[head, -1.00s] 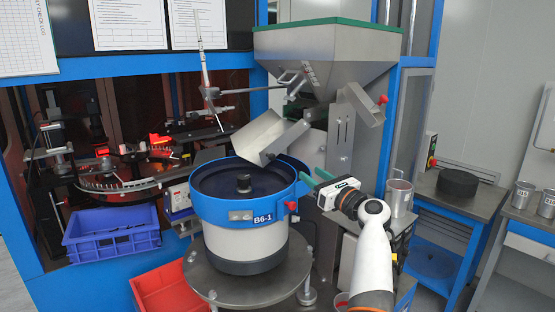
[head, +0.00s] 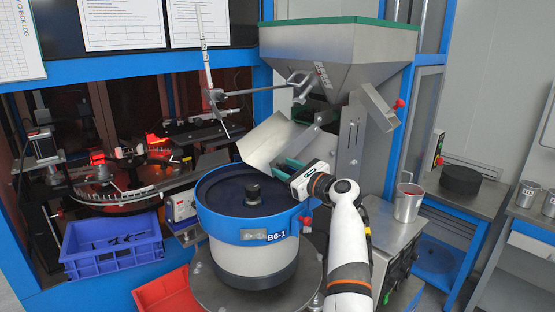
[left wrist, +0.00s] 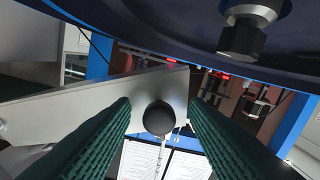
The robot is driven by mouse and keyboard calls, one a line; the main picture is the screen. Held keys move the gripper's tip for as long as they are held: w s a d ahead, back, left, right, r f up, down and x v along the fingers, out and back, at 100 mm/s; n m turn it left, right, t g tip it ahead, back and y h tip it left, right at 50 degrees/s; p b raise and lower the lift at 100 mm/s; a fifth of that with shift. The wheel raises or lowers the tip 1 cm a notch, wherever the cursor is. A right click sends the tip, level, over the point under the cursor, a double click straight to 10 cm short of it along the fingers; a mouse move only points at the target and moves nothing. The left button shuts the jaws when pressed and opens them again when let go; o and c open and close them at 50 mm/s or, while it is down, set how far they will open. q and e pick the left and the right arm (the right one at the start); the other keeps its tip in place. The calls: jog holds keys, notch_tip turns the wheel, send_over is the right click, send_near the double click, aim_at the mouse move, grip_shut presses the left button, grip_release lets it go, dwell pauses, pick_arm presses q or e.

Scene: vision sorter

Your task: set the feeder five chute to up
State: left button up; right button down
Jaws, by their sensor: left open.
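The chute (head: 262,143) is a grey sheet-metal trough under the hopper, tilted, with its low end by the rim of the blue and white feeder bowl (head: 217,222). In the left wrist view, the chute's grey plate (left wrist: 75,110) carries a round black knob (left wrist: 158,118). My left gripper (head: 284,166) is open at the chute's right side, above the bowl's back rim. Its green fingers (left wrist: 159,112) stand on either side of the knob; I cannot tell whether they touch it. The fingers hide part of the chute in the head view. My right gripper is not in view.
A metal hopper (head: 340,58) hangs above the chute, with a red-knobbed bracket (head: 375,106) at its right. A blue crate (head: 112,247) and a red bin (head: 165,297) lie left of the bowl. A metal cup (head: 408,203) stands on the right cabinet.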

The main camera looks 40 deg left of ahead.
pick_arm(q)
jog(key=shift+a, duration=0.2)
jog(key=shift+d+r, duration=0.2)
jog(key=shift+d, duration=0.2)
jog(key=shift+c, duration=2.1)
grip_shut()
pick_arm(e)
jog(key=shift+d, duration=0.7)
